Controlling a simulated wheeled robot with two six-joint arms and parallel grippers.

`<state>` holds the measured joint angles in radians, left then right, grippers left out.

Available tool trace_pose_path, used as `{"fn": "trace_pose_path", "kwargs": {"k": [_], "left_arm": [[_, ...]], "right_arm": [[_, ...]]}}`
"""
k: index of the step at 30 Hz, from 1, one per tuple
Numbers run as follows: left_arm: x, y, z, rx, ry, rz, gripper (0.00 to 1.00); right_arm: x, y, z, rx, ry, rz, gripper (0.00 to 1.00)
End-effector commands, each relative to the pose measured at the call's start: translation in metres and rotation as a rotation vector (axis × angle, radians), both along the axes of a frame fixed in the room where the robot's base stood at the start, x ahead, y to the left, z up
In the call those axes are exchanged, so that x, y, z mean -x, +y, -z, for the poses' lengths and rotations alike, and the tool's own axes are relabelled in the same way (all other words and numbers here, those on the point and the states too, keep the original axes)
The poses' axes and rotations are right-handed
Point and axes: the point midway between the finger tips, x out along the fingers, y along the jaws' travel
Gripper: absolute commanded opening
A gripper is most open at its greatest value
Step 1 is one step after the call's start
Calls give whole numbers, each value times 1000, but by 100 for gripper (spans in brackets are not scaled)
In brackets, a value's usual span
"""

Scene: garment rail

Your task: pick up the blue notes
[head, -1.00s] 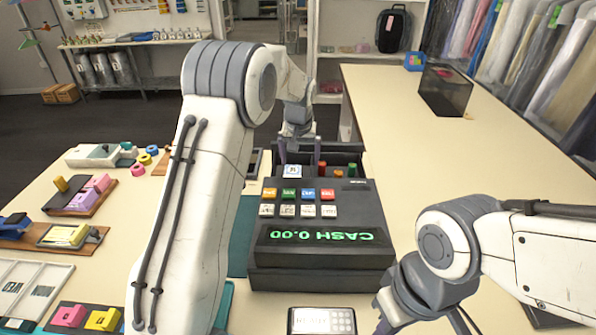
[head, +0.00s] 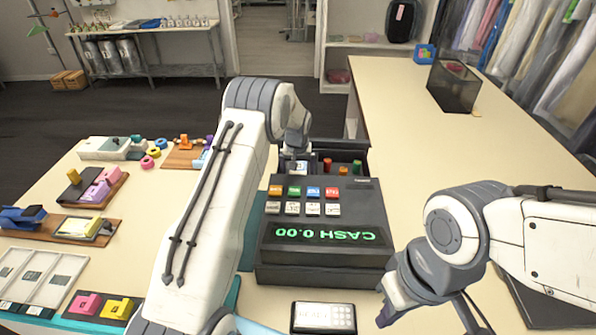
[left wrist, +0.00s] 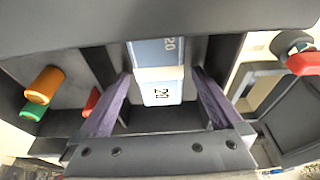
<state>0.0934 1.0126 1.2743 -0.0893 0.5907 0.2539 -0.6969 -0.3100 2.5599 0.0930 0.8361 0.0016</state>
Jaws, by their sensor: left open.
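My left gripper also shows in the left wrist view (left wrist: 161,76), open, with one dark purple finger on each side of the notes. I cannot tell whether the fingers touch them. My right gripper (head: 384,308) hangs right of the register, pointing down; its jaw opening is not clear.
The black cash register (head: 325,262) stands in front of the drawer, reading CASH 0.00. Red, orange and green rolls (left wrist: 44,85) fill neighbouring drawer compartments. A white card terminal (head: 323,317) lies in front. Trays and small items crowd the left counter; the right counter (head: 420,120) is mostly clear.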

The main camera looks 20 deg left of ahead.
Motion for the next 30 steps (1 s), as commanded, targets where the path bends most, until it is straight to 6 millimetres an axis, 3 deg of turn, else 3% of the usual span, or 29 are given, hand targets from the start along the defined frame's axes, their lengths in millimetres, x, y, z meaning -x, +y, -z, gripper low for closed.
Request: {"fn": "trace_pose_path", "kwargs": {"k": [8,12,15,23,30], "left_arm": [[-1,0,3,0,-1,0,100],[-1,0,3,0,-1,0,46],[-1,0,3,0,-1,0,16],[-2,0,0,0,-3,0,16],[-3,0,-39,0,-8,0,16]], "right_arm": [[0,0,-1,0,0,0,0],[0,0,-1,0,0,0,0],[0,0,-1,0,0,0,0],[0,0,1,0,0,0,0],[0,0,17,0,0,-1,0]]}}
